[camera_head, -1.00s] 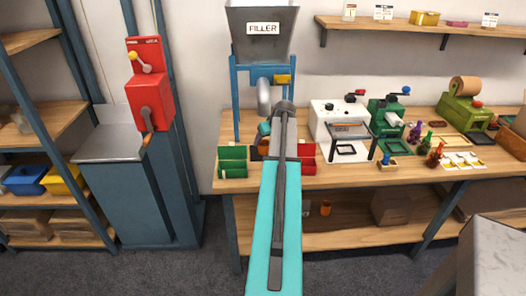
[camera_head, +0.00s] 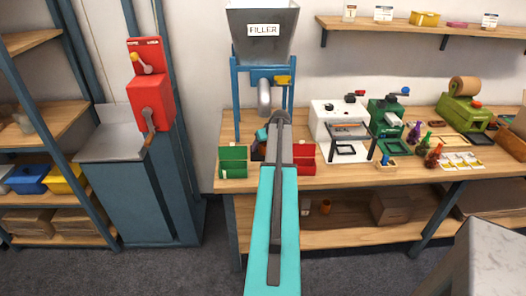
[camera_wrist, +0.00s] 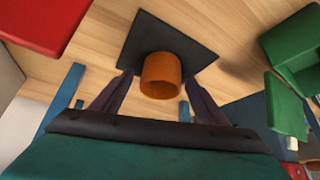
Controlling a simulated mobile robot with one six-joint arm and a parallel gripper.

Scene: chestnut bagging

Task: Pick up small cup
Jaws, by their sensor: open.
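In the wrist view, a small orange-brown cup (camera_wrist: 161,76) stands on a dark square mat (camera_wrist: 150,32) on the wooden table. My gripper (camera_wrist: 158,82) is open, with one dark finger on each side of the cup. There is some room between the fingers and the cup's sides, and I cannot tell whether either finger touches it. Another small orange cup (camera_head: 326,206) shows on the lower shelf of the bench.
A green bin (camera_head: 233,161) and a red bin (camera_head: 304,158) stand on either side of my arm. The filler (camera_head: 262,45) with its blue frame rises behind. A white machine (camera_head: 333,112) and a green machine (camera_head: 386,117) stand to the right.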

